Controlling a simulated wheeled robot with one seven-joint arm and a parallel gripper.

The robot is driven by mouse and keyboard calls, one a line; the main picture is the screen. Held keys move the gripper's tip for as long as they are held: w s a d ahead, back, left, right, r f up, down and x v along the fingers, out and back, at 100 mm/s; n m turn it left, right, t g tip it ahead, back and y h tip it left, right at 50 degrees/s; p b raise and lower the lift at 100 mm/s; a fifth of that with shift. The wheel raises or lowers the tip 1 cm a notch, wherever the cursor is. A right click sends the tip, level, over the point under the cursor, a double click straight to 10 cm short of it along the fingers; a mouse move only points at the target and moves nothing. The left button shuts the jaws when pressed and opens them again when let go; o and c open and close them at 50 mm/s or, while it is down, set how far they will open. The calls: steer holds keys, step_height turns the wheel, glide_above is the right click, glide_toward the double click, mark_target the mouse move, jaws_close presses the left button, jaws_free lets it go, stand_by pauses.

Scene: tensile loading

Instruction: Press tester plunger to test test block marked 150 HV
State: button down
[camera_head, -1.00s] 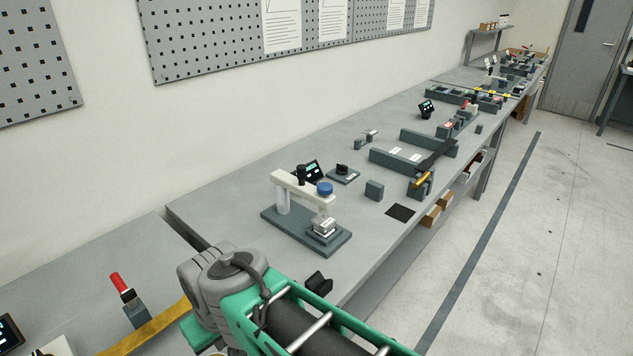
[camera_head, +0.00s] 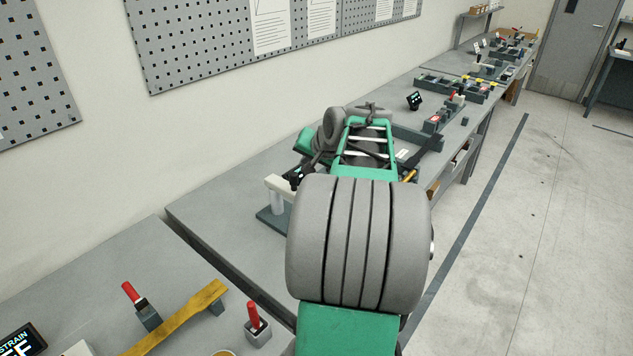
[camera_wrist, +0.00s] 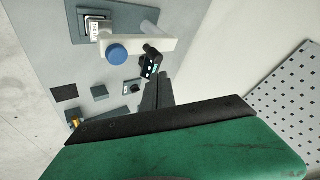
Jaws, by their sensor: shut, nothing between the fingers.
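The tester shows in the wrist view with a white arm (camera_wrist: 140,40), a blue round plunger cap (camera_wrist: 117,54) and a grey base (camera_wrist: 75,22). A metal test block (camera_wrist: 98,27) with a white label sits on the base beside the arm's end; the label is too small to read surely. My gripper (camera_wrist: 161,78) is shut and empty, its dark fingers pointing toward the tester, apart from the blue cap and close to the small display. In the head view my arm hides most of the tester; part of its white frame (camera_head: 277,186) and base (camera_head: 272,220) show.
A small black display (camera_wrist: 148,66) stands behind the tester. Dark blocks (camera_wrist: 64,93) and a black pad lie farther along the bench. The wall with pegboard (camera_head: 200,40) borders the bench.

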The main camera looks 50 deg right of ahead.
steer(key=d, duration=0.2)
steer(key=s+d+r, duration=0.1)
steer(key=shift+m, duration=0.3)
step_height(320, 180, down, 9)
steer(key=b, duration=0.6)
steer(key=shift+r, duration=0.1)
stand_by(1.5)
steer(key=shift+f+b, duration=0.4)
steer(key=shift+b, duration=0.05)
